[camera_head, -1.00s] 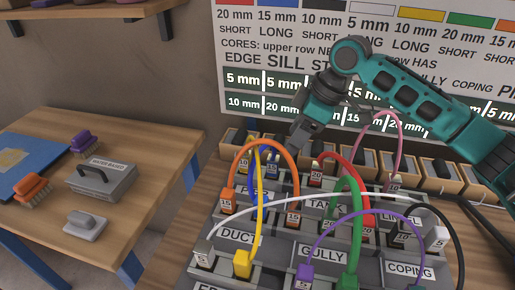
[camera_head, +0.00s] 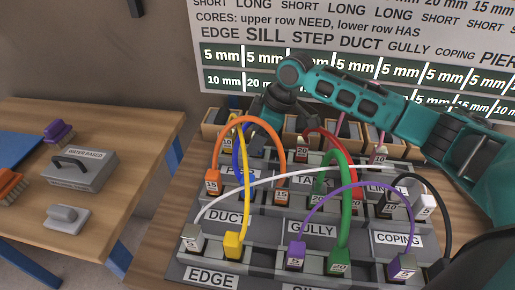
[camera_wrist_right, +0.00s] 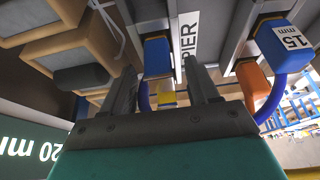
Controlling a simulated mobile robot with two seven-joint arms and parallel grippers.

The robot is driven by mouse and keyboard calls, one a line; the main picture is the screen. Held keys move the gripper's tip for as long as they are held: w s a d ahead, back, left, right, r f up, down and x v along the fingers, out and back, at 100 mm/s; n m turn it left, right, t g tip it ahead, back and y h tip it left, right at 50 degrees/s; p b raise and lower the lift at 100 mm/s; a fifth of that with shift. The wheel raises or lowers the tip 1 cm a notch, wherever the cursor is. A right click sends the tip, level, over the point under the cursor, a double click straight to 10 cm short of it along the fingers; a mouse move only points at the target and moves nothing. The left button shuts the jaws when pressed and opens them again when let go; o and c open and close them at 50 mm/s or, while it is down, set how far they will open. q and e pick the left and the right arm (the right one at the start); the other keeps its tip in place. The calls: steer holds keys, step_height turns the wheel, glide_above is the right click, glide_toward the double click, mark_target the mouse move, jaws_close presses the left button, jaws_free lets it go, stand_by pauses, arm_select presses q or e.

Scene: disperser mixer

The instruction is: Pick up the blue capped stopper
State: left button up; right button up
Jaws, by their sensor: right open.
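A blue cord (camera_head: 237,158) with blue end caps stands among the coloured cords on the grey labelled rack, partly hidden by the orange and yellow cords. In the right wrist view one blue cap (camera_wrist_right: 158,57) is just beyond and between my right gripper's fingertips (camera_wrist_right: 162,76), near the PIER label. The other blue cap (camera_wrist_right: 284,44), marked 15 mm, is to the right, outside the fingers. My right gripper is open and empty, at the rack's back row behind the orange cord in the head view. Its fingertips are hidden there. My left gripper is not in view.
The orange cord (camera_head: 220,145), yellow cord (camera_head: 246,190), red cord (camera_head: 322,134) and green cord (camera_head: 346,205) arch close by. Small wooden bins (camera_head: 213,124) line the wall behind the rack. A side table (camera_head: 130,135) at left holds a grey block (camera_head: 82,170) and brushes.

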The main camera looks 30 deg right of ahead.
steer(key=shift+x, duration=0.85)
steer(key=c, duration=1.1)
steer(key=shift+o, duration=0.2)
steer(key=shift+r, duration=0.1)
